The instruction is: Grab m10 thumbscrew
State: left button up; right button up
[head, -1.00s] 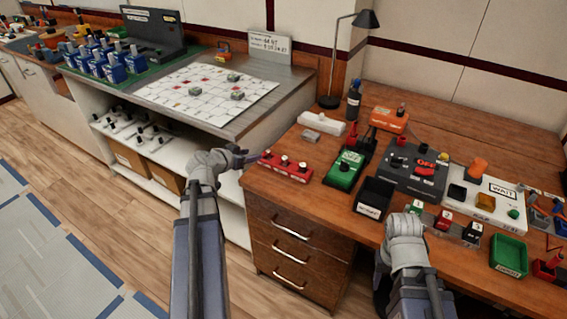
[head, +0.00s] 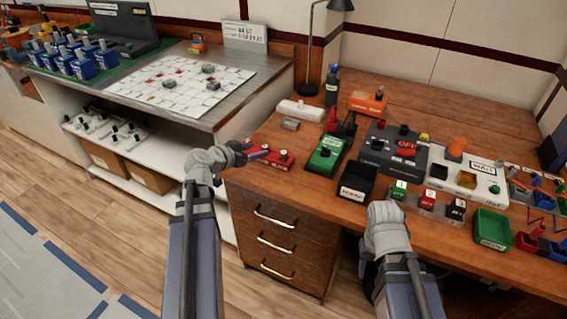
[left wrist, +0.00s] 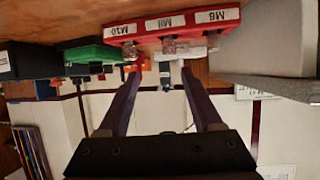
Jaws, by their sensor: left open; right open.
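A red rack (head: 272,163) with dark-topped thumbscrews lies near the left front edge of the wooden desk. In the left wrist view, which is upside down, the rack (left wrist: 165,26) carries several labels. The one at its left end appears to read M10, with the M10 thumbscrew (left wrist: 131,53) beside it. That end is the right end in the head view, towards the green box. My left gripper (head: 246,149) is open and empty at the rack's left end. In the left wrist view, its fingers (left wrist: 161,72) point towards the rack. My right gripper's fingers are hidden behind its wrist.
A green box (head: 325,158) and a black bin (head: 357,180) stand right of the rack. A white block (head: 300,110) and a small grey block (head: 290,124) lie behind it. A steel-topped bench (head: 235,105) is on the left. Small labelled blocks (head: 428,199) line the desk front.

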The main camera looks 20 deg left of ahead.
aim_at(281, 154)
pick_arm(q)
jog(key=shift+m+h, duration=0.5)
jog(key=shift+h, duration=0.1)
jog(key=d, duration=0.3)
jog(key=d+f, duration=0.1)
jog(key=shift+w+d+f+b, duration=0.1)
jog(key=shift+w+d+b, duration=0.1)
jog(key=shift+w+b, duration=0.2)
jog(key=shift+d, duration=0.1)
jog(key=shift+b+x, duration=0.45)
jog(key=shift+x, duration=0.85)
jog(key=shift+w+d+f+b, duration=0.15)
jog(key=shift+w+f+b, duration=0.2)
jog(key=shift+b, duration=0.1)
jog(key=b+x, duration=0.2)
jog(key=x, duration=0.2)
jog(key=shift+d+f, duration=0.15)
jog(key=shift+f, duration=0.05)
jog(key=shift+r, duration=0.1)
pick_arm(e)
notch_tip(281, 154, down, 6)
jog(key=shift+r, duration=0.15)
pick_arm(q)
jog(key=shift+c, duration=0.3)
grip_shut()
